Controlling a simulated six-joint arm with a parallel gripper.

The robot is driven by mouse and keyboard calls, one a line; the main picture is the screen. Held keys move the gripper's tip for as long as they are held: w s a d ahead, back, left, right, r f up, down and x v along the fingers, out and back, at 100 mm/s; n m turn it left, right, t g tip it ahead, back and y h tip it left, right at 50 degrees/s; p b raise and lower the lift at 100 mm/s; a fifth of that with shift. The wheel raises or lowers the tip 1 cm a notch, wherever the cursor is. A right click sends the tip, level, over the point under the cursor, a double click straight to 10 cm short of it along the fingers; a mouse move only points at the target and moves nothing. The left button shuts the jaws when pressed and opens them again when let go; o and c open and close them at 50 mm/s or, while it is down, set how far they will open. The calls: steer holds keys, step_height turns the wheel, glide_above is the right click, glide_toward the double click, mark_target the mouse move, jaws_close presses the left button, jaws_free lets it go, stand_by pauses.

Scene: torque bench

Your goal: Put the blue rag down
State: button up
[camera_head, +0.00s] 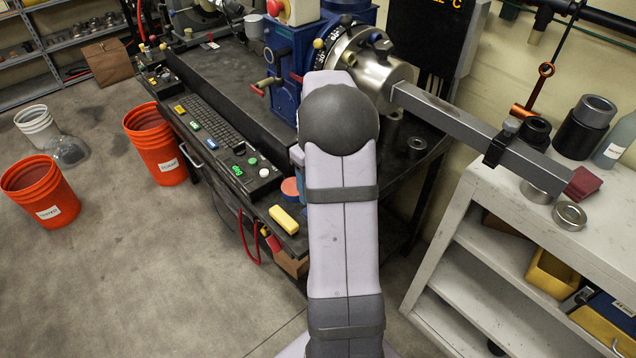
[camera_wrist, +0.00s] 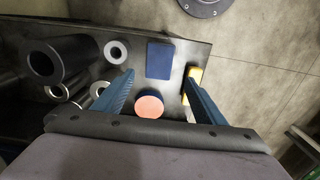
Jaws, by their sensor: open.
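A flat, dark blue rectangle, seemingly the blue rag (camera_wrist: 160,58), lies on the dark bench top (camera_wrist: 222,46) in the wrist view. My gripper (camera_wrist: 158,78) shows two blue fingers spread wide apart. It is open with nothing between the fingers. The blue rag appears just beyond the fingertips, in the gap between them, and I see no contact. In the head view my own arm covers the gripper and most of that bench area, and I cannot make out the rag there.
A round orange-topped piece (camera_wrist: 149,106) and a yellow block (camera_wrist: 194,75) are close to the rag; the yellow block (camera_head: 284,219) sits near the bench corner. Dark hollow cylinders (camera_wrist: 58,60) and a grey ring (camera_wrist: 116,51) stand left. A shelf unit (camera_head: 480,215) stands right.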

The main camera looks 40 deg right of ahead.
steer(key=shift+a+r, duration=0.1)
steer(key=shift+r, duration=0.6)
steer(key=s+a, duration=0.3)
steer(key=a, duration=1.2)
steer(key=s+a+f, duration=0.2)
steer(key=s+a, duration=0.9)
steer(key=shift+s+a+f, duration=0.15)
steer(key=shift+s+a, duration=0.1)
steer(key=shift+a, duration=0.1)
step_height(320, 180, up, 2)
steer(key=shift+r+p, duration=0.1)
steer(key=shift+p, duration=0.85)
steer(key=shift+o, duration=0.5)
